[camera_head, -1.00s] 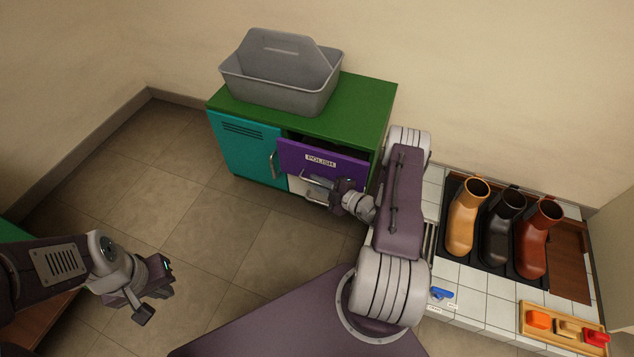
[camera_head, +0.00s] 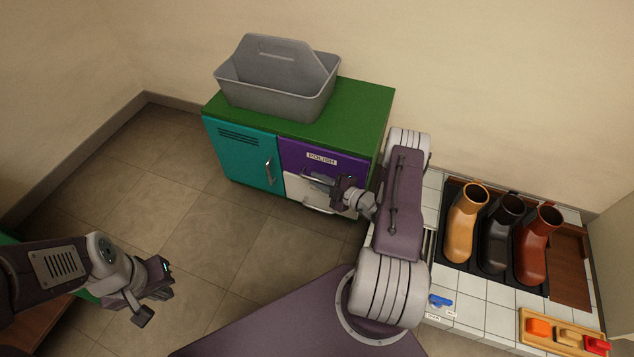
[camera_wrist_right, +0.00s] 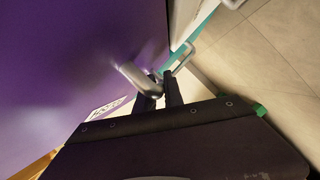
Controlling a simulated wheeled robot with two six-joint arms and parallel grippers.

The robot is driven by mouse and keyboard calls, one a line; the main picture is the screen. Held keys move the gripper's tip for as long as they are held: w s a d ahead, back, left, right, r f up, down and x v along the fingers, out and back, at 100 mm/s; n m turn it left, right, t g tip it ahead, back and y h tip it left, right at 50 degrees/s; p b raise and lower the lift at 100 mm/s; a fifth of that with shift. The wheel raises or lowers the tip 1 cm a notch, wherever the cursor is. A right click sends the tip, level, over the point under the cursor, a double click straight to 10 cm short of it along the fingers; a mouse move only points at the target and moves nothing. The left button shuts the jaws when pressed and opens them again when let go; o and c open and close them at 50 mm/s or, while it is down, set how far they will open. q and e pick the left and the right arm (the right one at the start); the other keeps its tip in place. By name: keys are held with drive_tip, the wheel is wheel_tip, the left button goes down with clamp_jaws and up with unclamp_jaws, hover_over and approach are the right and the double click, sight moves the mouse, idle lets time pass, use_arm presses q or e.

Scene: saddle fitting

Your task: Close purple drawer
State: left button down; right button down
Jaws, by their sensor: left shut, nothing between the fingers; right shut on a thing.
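The purple drawer (camera_head: 345,167), labelled POLISH, sits in the upper right of the cabinet, its front about flush with the teal door beside it. Its purple front (camera_wrist_right: 70,70) fills the left of the right wrist view. My right gripper (camera_head: 328,183) is at the drawer front, shut on the drawer's silver handle (camera_wrist_right: 137,78), which shows between and beside the fingertips in the right wrist view. My left gripper (camera_head: 165,278) is shut and empty, over the floor at the lower left, far from the drawer.
The cabinet has a green top (camera_head: 365,100) bearing a grey caddy (camera_head: 275,90), a teal door (camera_head: 235,150) and a white lower drawer (camera_head: 300,188). Several boots, including a tan boot (camera_head: 463,225), stand on the tiled counter at the right. Floor before the cabinet is clear.

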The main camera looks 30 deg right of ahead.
drive_tip(key=shift+w+d+r, duration=0.1)
drive_tip(key=shift+w+d, duration=0.05)
drive_tip(key=shift+d, duration=0.1)
drive_tip(key=c, duration=1.7)
unclamp_jaws()
drive_tip(key=shift+d, duration=0.1)
drive_tip(key=shift+s+d+r+h+p, duration=0.1)
drive_tip(key=shift+s+r+h+p, duration=0.05)
drive_tip(key=shift+s+h+p, duration=0.2)
drive_tip(key=shift+f+p+v, duration=0.2)
drive_tip(key=shift+p+v, duration=1.95)
drive_tip(key=shift+v, duration=2)
